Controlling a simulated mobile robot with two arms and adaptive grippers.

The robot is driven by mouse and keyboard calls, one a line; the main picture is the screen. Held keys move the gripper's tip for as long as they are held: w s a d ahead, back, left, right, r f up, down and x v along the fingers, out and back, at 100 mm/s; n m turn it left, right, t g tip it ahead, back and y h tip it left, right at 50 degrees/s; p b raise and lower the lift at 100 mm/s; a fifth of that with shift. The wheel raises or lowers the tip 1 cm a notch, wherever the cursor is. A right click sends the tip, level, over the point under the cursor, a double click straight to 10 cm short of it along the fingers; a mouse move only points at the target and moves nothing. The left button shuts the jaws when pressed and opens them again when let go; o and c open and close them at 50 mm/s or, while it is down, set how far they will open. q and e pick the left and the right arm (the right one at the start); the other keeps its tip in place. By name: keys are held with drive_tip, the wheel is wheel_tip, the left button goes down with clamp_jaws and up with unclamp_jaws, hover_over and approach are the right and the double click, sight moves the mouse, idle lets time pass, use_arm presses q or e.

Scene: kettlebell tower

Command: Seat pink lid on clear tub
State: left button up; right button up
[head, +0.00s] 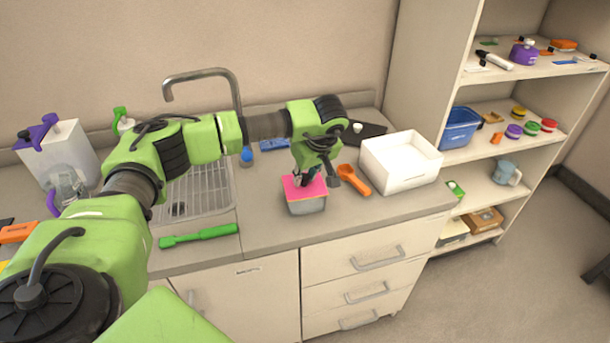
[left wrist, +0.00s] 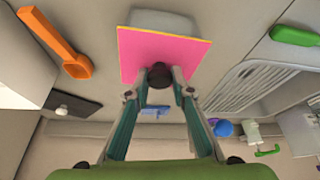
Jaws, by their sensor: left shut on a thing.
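The pink lid (head: 296,190) is a flat square with a dark round knob on top. It is over the clear tub (head: 306,206) on the counter near its front edge. In the left wrist view the lid (left wrist: 155,44) looks turned and shifted against the tub (left wrist: 160,18), whose far side shows past it. I cannot tell whether the lid touches the rim. My left gripper (head: 313,180) is above the lid and shut on its knob (left wrist: 158,74); its fingertips (left wrist: 160,76) are at the knob. My right gripper is not in view.
An orange scoop (head: 353,180) lies right of the tub, beside a white bin (head: 400,160). A sink with a drying rack (head: 205,195) is to the left, with a green-handled tool (head: 198,237) in front. The counter just left of the tub is clear.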

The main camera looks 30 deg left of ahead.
sight(305, 177)
use_arm(q)
drive_tip(key=shift+f+b, duration=0.3)
drive_tip(key=shift+f, duration=0.1)
drive_tip(key=o, duration=0.6)
drive_tip(key=o, duration=0.6)
drive_tip(key=shift+c, duration=0.2)
drive_tip(key=shift+p+v, duration=1.9)
drive_tip(key=shift+v, duration=0.85)
drive_tip(key=p+v, duration=0.1)
drive_tip(key=v, duration=0.1)
drive_tip(key=shift+d+r, duration=0.15)
drive_tip(key=shift+r, duration=0.15)
